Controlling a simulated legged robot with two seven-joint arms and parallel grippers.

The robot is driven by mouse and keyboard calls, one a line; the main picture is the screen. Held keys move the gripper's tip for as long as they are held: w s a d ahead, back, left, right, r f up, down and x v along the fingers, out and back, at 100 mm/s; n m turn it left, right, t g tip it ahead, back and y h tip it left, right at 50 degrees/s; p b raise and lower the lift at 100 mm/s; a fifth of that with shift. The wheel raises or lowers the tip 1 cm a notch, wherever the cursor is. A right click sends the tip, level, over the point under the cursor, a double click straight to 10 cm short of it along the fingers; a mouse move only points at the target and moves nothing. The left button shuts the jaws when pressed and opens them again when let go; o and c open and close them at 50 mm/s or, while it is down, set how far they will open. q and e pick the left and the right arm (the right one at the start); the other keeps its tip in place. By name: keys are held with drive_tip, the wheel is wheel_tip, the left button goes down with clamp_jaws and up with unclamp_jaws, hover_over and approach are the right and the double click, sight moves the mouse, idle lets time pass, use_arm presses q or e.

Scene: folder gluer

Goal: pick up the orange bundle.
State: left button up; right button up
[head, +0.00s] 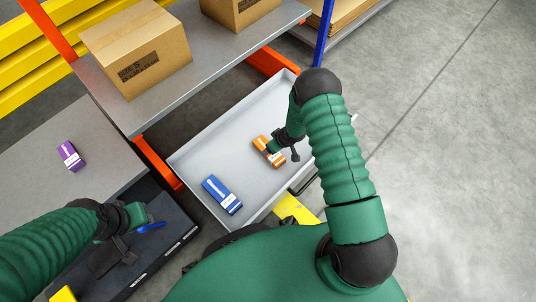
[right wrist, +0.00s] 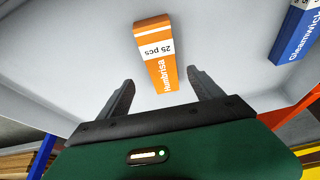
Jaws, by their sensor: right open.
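The orange bundle (head: 262,143) lies in the grey tray (head: 191,159), toward its right side. It has a white label band and also shows in the right wrist view (right wrist: 158,50). My right gripper (head: 284,147) is open and over the bundle's right side in the head view, hiding part of it. In the right wrist view, my right gripper's fingers (right wrist: 160,80) stand apart, to either side of the bundle's near end, with nothing between them gripped. My left gripper (head: 125,235) is over a dark surface at the lower left; its jaws are unclear against it.
A blue bundle (head: 222,195) lies in the same tray, left of and nearer than the orange one. A purple bundle (head: 70,156) lies on the grey table at left. Cardboard boxes (head: 135,50) stand on a shelf behind the tray. Raised tray walls surround the bundles.

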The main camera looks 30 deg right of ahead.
drive_tip(key=shift+x, duration=0.75)
drive_tip(key=shift+w+f+b, duration=0.1)
drive_tip(key=shift+f+b, duration=0.3)
drive_tip(key=shift+b, duration=0.05)
drive_tip(key=b+x, duration=0.4)
drive_tip(key=shift+a, duration=0.25)
drive_tip(key=shift+f, duration=0.2)
drive_tip(key=shift+r, duration=0.1)
drive_tip(key=c, duration=1.6)
